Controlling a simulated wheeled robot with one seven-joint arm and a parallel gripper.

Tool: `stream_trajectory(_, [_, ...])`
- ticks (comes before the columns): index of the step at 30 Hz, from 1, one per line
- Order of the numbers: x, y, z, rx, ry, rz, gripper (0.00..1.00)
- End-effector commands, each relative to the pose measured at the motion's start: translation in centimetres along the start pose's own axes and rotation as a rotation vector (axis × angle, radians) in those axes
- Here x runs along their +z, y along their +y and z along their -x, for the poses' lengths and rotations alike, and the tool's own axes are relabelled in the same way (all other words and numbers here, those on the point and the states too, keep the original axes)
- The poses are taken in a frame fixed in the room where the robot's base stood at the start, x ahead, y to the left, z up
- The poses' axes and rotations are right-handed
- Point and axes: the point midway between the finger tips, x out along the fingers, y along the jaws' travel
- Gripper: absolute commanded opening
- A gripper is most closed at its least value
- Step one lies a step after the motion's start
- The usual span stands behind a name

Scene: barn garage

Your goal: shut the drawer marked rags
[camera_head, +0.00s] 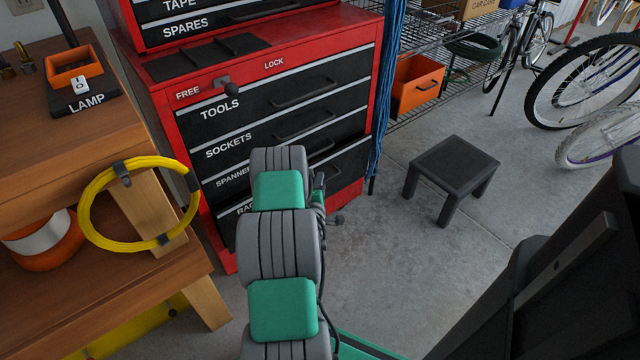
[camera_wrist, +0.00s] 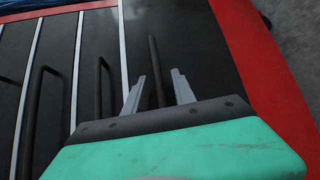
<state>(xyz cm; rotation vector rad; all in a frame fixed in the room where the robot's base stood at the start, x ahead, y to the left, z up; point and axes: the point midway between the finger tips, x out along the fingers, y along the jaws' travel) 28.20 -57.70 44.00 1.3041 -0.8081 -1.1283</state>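The rags drawer (camera_head: 350,168) is the lowest black drawer of the red tool chest. My arm hides much of its front in the head view, and only the start of its label shows. I cannot tell how far it stands out, if at all. In the wrist view the lowest drawer front (camera_wrist: 205,60) lies beside the red chest edge, with a dark bar handle (camera_wrist: 154,48). My gripper (camera_wrist: 158,74) is open, its two grey fingers apart on either side of that handle in the picture. I cannot tell whether they touch it.
The drawers marked tools (camera_head: 290,98), sockets (camera_head: 290,130) and spanners above look flush. A wooden workbench (camera_head: 110,130) with a yellow cable coil (camera_head: 88,205) stands close on the left. A black stool (camera_head: 452,170) stands right of the chest, with open floor around it.

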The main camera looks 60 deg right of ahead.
Motion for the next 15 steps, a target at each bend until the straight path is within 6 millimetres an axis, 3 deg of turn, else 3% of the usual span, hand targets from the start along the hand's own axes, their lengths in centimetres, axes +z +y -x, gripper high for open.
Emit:
stream_trajectory(5, [-0.13,0.01,0.01,0.0,0.002,0.0,0.32])
stream_trajectory(15, [-0.13,0.01,0.03,0.0,0.002,0.0,0.05])
